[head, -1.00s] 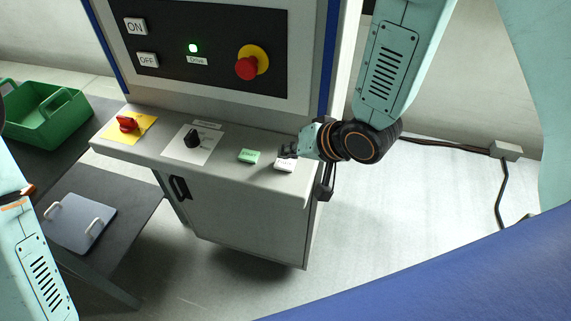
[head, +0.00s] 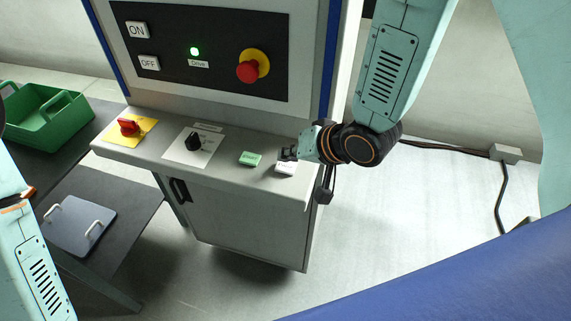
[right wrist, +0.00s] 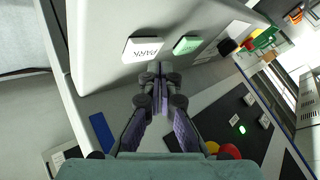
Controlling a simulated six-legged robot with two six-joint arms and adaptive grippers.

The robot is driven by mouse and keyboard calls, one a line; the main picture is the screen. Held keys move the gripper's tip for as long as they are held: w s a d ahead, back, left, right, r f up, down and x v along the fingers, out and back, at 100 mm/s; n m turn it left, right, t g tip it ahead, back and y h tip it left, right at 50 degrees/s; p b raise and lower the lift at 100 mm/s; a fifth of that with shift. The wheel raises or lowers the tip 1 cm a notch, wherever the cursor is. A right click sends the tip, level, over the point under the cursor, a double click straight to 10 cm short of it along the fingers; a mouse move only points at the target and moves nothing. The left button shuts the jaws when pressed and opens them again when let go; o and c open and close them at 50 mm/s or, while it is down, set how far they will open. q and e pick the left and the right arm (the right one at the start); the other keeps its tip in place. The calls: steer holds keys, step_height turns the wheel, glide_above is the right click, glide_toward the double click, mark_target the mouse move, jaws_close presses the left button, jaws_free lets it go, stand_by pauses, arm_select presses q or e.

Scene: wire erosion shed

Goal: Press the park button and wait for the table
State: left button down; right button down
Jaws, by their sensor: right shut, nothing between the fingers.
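The white park button (head: 285,169), labelled PARK in the right wrist view (right wrist: 143,49), sits at the right end of the machine's grey console ledge (head: 232,173). My right gripper (head: 286,154) is shut and empty, just above and behind the button in the head view and partly covering it. In the right wrist view the closed fingertips (right wrist: 154,67) are close beside the button's edge; I cannot tell whether they touch it. My left gripper is out of view; only part of the left arm shows at the left edge.
A green button (head: 250,159) lies just left of the park button. Further left are a black rotary knob (head: 193,141) and a red switch (head: 128,127). A red emergency stop (head: 248,71) and lit green Drive lamp (head: 195,51) are on the panel. A green crate (head: 47,122) stands left.

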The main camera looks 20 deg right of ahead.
steer(key=shift+d+f, duration=0.1)
steer(key=shift+f, duration=0.1)
steer(key=shift+f, duration=0.2)
